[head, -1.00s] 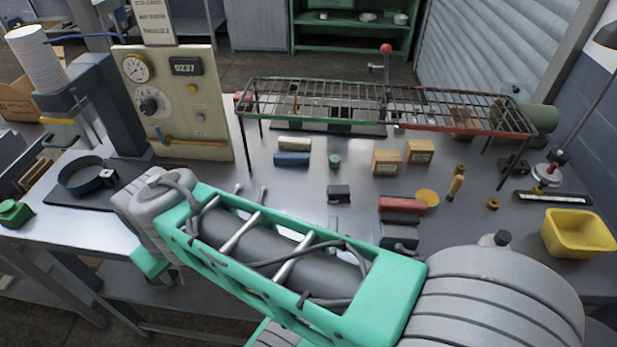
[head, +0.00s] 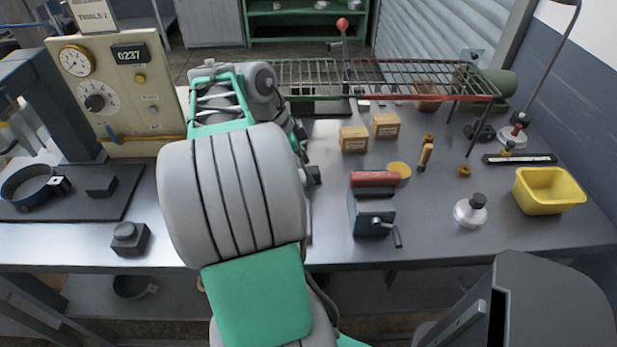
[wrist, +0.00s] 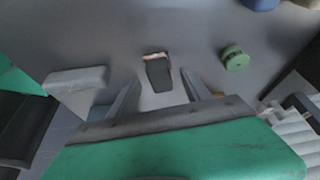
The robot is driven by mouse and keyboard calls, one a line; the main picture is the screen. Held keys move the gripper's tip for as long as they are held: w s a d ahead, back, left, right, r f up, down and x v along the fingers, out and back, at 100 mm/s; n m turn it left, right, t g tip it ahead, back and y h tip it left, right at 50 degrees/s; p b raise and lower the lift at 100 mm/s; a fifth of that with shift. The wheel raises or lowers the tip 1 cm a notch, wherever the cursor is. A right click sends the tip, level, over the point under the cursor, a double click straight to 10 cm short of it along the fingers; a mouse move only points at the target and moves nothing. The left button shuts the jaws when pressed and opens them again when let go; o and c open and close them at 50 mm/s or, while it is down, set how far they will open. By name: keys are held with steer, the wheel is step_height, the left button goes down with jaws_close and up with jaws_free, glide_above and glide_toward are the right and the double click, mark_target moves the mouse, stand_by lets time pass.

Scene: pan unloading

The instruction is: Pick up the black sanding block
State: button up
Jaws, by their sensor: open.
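The black sanding block (wrist: 159,74) lies on the grey bench top in the wrist view, a small dark block with a pale tan far edge. My gripper (wrist: 160,84) is open, with one finger to each side of the block in the picture; nothing is held. I cannot tell how far the fingertips are above the bench. In the head view my arm covers that part of the bench, so neither the block nor the fingers show there.
A green round piece (wrist: 235,58) lies right of the block, a pale grey block (wrist: 77,79) to its left. In the head view a wire rack (head: 400,78) spans the back; a crank-handled vise (head: 371,217) and yellow bin (head: 548,190) stand to the right.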

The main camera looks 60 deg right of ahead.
steer(key=shift+s+d+f, duration=0.15)
steer(key=shift+f, duration=0.4)
steer(key=shift+c, duration=0.3)
jaws_close()
